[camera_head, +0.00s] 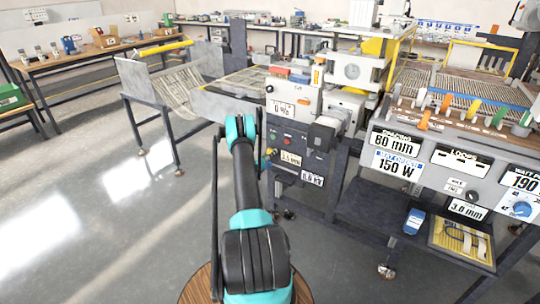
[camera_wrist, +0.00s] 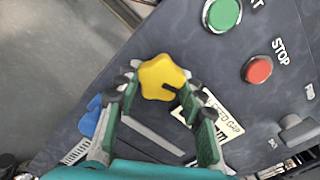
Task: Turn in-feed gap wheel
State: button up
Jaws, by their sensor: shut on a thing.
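The in-feed gap wheel is a yellow, star-shaped knob (camera_wrist: 162,76) with a dark mark on its face, on the dark machine panel in the wrist view. A partly covered white label (camera_wrist: 220,117) ending in "GAP" is beside it. My gripper (camera_wrist: 160,88) has one finger on each side of the knob and is shut on it. In the head view my arm reaches up to the machine's front panel, and the fingers are hidden or too small to make out. A display there (camera_head: 291,159) seems to read 3.5 mm.
In the wrist view, a green button (camera_wrist: 222,14) and a red STOP button (camera_wrist: 257,69) are up and right of the knob. A blue part (camera_wrist: 92,115) is close to the left finger. A grey knob (camera_wrist: 299,130) is at right. Open floor lies left.

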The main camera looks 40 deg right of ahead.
aim_at(273, 136)
jog(key=shift+n, duration=2.1)
jog(key=o, duration=1.2)
jog(key=shift+c, duration=0.2)
jog(key=shift+r, duration=0.1)
notch_tip(273, 136, up, 8)
jog(key=shift+s+r, duration=0.1)
jog(key=shift+s, duration=0.05)
jog(key=shift+r, duration=0.85)
